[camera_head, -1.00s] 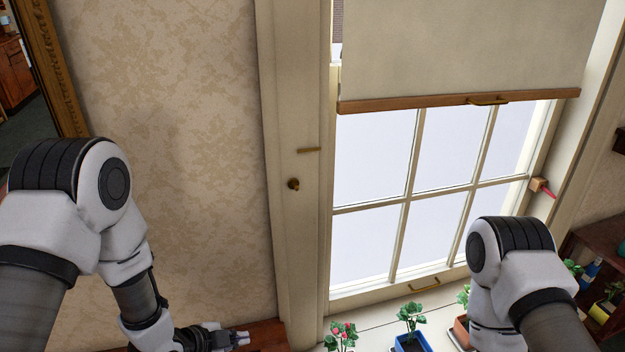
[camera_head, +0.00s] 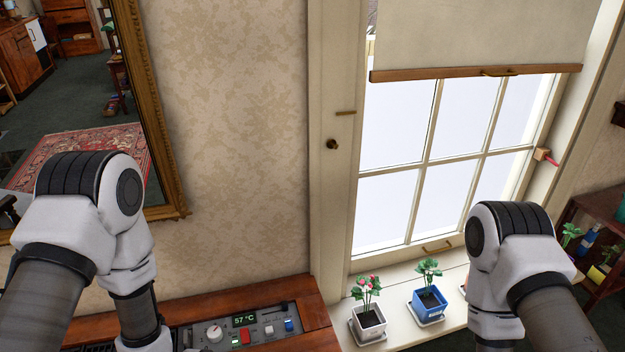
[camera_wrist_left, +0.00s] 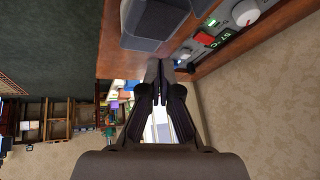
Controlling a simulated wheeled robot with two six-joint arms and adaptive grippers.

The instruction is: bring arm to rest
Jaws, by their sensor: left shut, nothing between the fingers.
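My left gripper (camera_wrist_left: 158,70) shows in the left wrist view with its dark fingers together and nothing between them. Its tips are close to the edge of a wooden console with a control panel (camera_wrist_left: 211,40). In the head view my left arm (camera_head: 92,225) comes in from the left, bent downward in front of the console; its gripper is not clearly visible there. My right arm (camera_head: 515,255) is bent in front of the window sill, and its gripper is out of view.
The control panel (camera_head: 245,328) has knobs, buttons and a "57 °C" display. Potted plants in a white pot (camera_head: 369,322) and a blue pot (camera_head: 429,305) stand on the sill (camera_head: 400,292). A half-lowered blind (camera_head: 480,35) covers the upper window (camera_head: 440,150). A gilt-framed mirror (camera_head: 150,110) hangs at left.

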